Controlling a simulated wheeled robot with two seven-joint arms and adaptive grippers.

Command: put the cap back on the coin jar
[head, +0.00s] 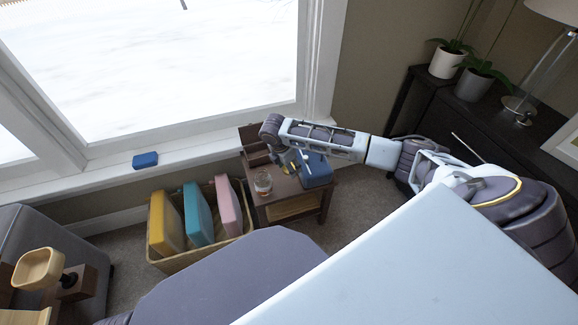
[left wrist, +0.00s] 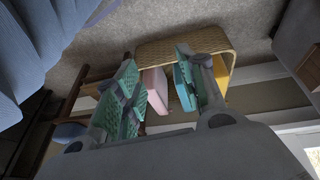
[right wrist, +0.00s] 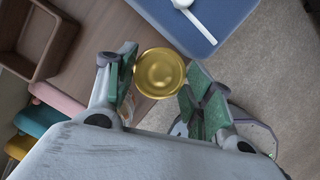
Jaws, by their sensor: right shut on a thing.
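The coin jar (head: 263,184) is a small clear vessel with reddish-brown contents, standing near the front left of a small dark wooden table (head: 290,207). The cap (right wrist: 160,72) is round and gold. My right gripper (right wrist: 158,88) is shut on it, with a green-padded finger on each side. In the head view the right gripper (head: 288,164) hangs above the table, just right of and behind the jar, apart from it.
A wicker basket (head: 185,258) with yellow, teal and pink folders stands left of the table. A window sill runs behind.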

